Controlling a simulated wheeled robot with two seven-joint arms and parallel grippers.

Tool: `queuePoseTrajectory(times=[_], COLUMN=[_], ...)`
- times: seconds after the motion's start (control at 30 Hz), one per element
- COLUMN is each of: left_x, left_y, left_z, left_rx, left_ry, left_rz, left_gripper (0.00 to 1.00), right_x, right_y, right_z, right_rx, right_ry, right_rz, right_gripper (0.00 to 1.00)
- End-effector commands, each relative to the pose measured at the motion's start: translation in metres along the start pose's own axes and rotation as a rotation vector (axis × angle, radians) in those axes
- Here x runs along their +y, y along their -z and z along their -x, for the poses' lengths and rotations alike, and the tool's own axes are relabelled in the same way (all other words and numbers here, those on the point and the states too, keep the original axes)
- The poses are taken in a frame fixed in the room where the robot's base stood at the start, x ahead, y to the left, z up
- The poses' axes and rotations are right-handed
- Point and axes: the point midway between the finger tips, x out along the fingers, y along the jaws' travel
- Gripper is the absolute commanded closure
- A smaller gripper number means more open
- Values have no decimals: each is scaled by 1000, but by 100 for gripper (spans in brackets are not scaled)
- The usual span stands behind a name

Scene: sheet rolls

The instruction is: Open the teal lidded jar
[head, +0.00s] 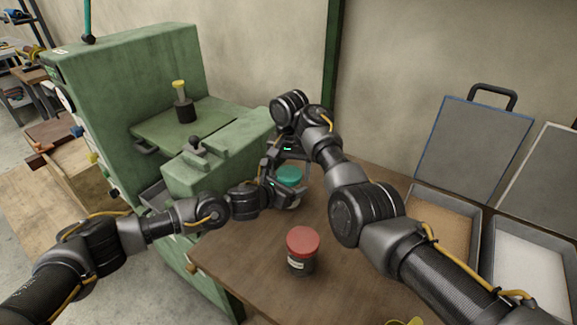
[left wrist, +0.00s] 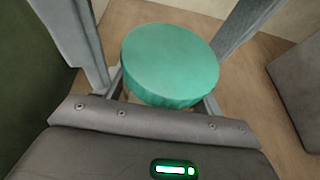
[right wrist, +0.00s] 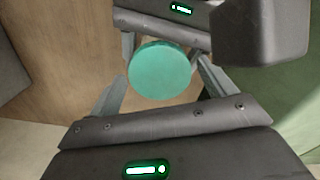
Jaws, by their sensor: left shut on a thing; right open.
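The teal lidded jar (head: 289,175) stands on the wooden table beside the green machine, its teal lid on top. My left gripper (head: 286,192) is shut on the jar's body below the lid; the lid fills the middle of the left wrist view (left wrist: 170,65). My right gripper (head: 290,160) is above the jar, fingers pointing down. In the right wrist view its open fingers stand on either side of the teal lid (right wrist: 160,70), with gaps visible. The jar's body is mostly hidden by the lid and the left gripper.
A red-lidded jar (head: 302,251) stands nearer on the table (head: 245,250). The green machine (head: 220,170) borders the table on the left. Two open cases (head: 473,140) with trays lie at the right. Some table around the red-lidded jar is bare.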

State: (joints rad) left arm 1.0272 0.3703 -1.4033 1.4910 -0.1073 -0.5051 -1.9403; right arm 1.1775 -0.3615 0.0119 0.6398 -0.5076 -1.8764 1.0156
Motion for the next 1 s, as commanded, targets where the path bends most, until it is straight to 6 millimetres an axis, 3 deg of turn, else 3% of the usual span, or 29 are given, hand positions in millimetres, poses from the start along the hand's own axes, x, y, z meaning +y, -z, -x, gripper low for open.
queuePoseTrajectory(times=[0.1,0.43,0.53,0.73,1.0], left_x=[0,0,0,0,0], left_y=[0,0,0,0,0], left_z=[0,0,0,0,0], left_rx=[0,0,0,0,0], left_ry=[0,0,1,1,1], left_rz=[0,0,0,0,0], left_gripper=[96,96,96,96,96], right_x=[0,0,0,0,0], right_y=[0,0,0,0,0], right_z=[0,0,0,1,1], right_rx=[0,0,0,0,0], right_ry=[0,0,0,1,0], right_rz=[0,0,35,268,289], right_gripper=[19,62,63,63,63])
